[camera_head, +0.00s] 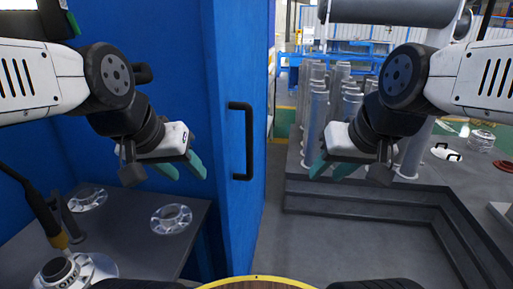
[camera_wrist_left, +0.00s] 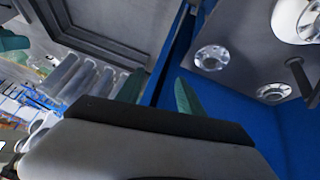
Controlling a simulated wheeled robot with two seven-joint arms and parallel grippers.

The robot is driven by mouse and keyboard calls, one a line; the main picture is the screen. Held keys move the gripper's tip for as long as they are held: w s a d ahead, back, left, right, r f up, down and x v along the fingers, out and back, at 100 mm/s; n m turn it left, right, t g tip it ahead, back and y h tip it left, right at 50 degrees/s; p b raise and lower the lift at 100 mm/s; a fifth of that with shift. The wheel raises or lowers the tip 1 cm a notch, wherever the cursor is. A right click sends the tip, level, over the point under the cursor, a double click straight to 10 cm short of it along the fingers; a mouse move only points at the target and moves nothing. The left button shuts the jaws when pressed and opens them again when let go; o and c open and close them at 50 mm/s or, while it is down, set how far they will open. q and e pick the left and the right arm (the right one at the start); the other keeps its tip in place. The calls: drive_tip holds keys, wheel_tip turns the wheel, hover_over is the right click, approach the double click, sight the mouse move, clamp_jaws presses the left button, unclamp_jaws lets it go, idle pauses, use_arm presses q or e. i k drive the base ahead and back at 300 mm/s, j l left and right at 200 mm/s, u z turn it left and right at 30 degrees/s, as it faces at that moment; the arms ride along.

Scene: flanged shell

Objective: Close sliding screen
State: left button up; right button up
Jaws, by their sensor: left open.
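The sliding screen (camera_head: 235,60) is a tall blue panel left of centre in the head view, with a black vertical bar handle (camera_head: 247,142) on its face. My left gripper (camera_head: 186,169) is open and empty, left of the handle and apart from it. In the left wrist view its two teal fingers (camera_wrist_left: 158,90) are spread, with nothing held between them. My right gripper (camera_head: 331,168) is open and empty, to the right of the handle with a clear gap. The handle cannot be made out in the left wrist view.
A grey table (camera_head: 130,235) with several flanged metal parts (camera_head: 172,219) stands at left inside the blue enclosure. Several upright metal cylinders (camera_head: 316,125) stand on a grey stepped platform (camera_head: 365,208) at right. Floor between the screen and platform is clear.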

sight(236, 33)
drive_tip(key=i+l, duration=0.3)
drive_tip(key=l, duration=0.15)
drive_tip(key=i+l+u, duration=0.1)
drive_tip(key=i+l, duration=0.15)
drive_tip(key=l, duration=0.2)
drive_tip(key=i+l, duration=0.3)
drive_tip(key=l, duration=0.2)
drive_tip(key=i+l+u, duration=0.1)
drive_tip(key=i+l, duration=0.15)
drive_tip(key=l, duration=0.2)
drive_tip(key=i+l, duration=0.25)
drive_tip(key=l, duration=0.25)
drive_tip(key=i+l+u, duration=0.1)
drive_tip(key=i+l, duration=0.15)
drive_tip(key=l, duration=0.25)
drive_tip(key=i+l, duration=0.25)
drive_tip(key=l, duration=0.25)
drive_tip(key=i+l+u, duration=0.15)
drive_tip(key=l, duration=0.35)
drive_tip(key=i, duration=0.1)
